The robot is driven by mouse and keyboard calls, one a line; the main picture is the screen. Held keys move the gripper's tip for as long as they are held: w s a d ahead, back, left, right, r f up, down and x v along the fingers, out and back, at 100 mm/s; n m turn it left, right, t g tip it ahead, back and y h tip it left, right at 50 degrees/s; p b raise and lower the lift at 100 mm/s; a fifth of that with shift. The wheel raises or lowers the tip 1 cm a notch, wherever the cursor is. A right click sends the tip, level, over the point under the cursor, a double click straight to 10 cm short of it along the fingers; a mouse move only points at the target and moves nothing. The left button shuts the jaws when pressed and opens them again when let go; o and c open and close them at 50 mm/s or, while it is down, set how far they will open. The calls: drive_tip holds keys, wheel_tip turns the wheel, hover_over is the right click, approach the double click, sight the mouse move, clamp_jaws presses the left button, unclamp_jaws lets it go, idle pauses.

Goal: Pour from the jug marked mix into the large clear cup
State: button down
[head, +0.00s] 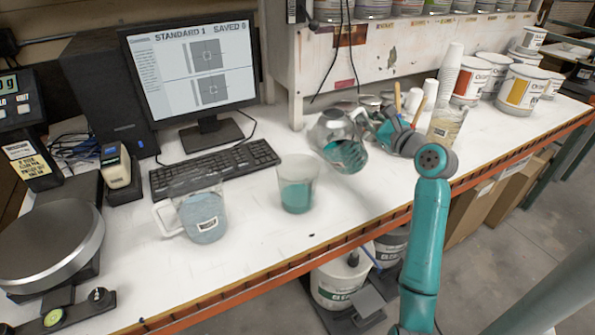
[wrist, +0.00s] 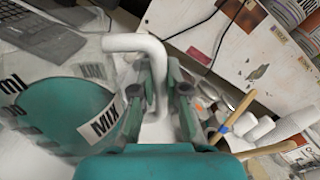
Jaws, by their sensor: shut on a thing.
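The jug marked mix (head: 343,152) is held in the air above the bench, tilted, with teal liquid inside. In the wrist view the jug (wrist: 62,103) shows its MIX label and its pale handle (wrist: 135,42). My gripper (head: 371,121) is shut on that handle; the fingers also show in the wrist view (wrist: 161,85), one on each side of it. The large clear cup (head: 298,172) stands upright on the bench, left of and nearer than the jug, with teal liquid in its lower part. Jug and cup are apart, and no stream shows between them.
Another handled jug (head: 202,214) with bluish liquid stands left of the cup. A keyboard (head: 215,168) and monitor (head: 190,75) are behind it. A clear container (head: 445,124), stacked white cups (head: 449,72) and paint tubs (head: 522,90) stand at right. The bench front before the cup is clear.

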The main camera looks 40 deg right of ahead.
drive_tip(key=shift+s+d+f+m+b, duration=0.8)
drive_tip(key=shift+d+f+m, duration=2.2)
drive_tip(key=shift+f, duration=2.05)
drive_tip(key=shift+m, duration=0.4)
drive_tip(key=shift+w+a+r, duration=0.1)
drive_tip(key=shift+a+r, duration=0.1)
drive_tip(key=shift+r, duration=1.05)
drive_tip(key=shift+w+a+r, duration=0.1)
drive_tip(key=shift+a+r, duration=0.1)
drive_tip(key=shift+r, duration=1)
drive_tip(key=f, duration=0.1)
drive_tip(key=d+f, duration=0.1)
drive_tip(key=f, duration=0.1)
drive_tip(key=d+f, duration=0.1)
drive_tip(key=f, duration=0.1)
drive_tip(key=shift+s, duration=0.2)
drive_tip(key=shift+r, duration=0.1)
